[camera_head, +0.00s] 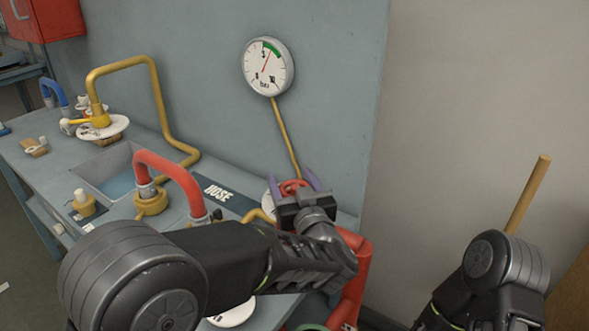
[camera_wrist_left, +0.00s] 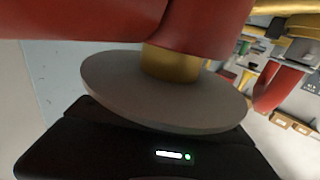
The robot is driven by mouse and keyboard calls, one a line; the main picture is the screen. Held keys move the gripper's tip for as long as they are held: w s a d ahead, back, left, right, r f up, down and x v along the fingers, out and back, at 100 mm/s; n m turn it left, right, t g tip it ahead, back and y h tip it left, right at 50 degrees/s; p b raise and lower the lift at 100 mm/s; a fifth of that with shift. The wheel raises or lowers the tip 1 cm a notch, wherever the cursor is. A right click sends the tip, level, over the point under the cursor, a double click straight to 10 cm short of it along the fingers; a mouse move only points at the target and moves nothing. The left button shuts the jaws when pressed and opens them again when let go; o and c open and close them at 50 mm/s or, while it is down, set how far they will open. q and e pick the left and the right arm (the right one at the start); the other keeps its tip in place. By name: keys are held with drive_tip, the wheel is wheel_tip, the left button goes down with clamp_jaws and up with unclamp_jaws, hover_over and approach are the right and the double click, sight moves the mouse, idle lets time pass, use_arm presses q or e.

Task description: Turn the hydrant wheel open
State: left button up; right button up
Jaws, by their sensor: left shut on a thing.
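The red hydrant wheel (camera_head: 293,187) is at the right end of the bench in the head view, mostly hidden by my left gripper. My left gripper (camera_head: 294,184) has a purple finger on either side of the wheel and is shut on it. In the left wrist view, a grey round disc (camera_wrist_left: 165,92) on a brass neck fills the middle, close to the gripper body, under thick red pipework (camera_wrist_left: 205,22). The fingertips do not show there. My right arm is at the lower right in the head view; its gripper is out of sight.
A round pressure gauge (camera_head: 268,67) hangs on the wall panel above the wheel. A red hose bend (camera_head: 172,167) and a basin (camera_head: 117,172) are on the bench to the left. A yellow pipe (camera_head: 158,95) stands farther left. A wooden pole (camera_head: 528,195) leans at right.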

use_arm(q)
drive_tip(key=shift+a+r+n+g+y+p, duration=0.1)
drive_tip(key=shift+n+g+y+p, duration=0.15)
drive_tip(key=shift+y, duration=0.2)
drive_tip(key=shift+a+n+g+y+p, duration=0.1)
drive_tip(key=shift+n+y+p, duration=0.05)
drive_tip(key=shift+n+y, duration=0.25)
drive_tip(key=shift+y, duration=0.25)
drive_tip(key=o, duration=1.4)
drive_tip(key=b+v, duration=0.1)
drive_tip(key=v, duration=0.6)
drive_tip(key=shift+s+d, duration=0.1)
drive_tip(key=shift+s, duration=0.35)
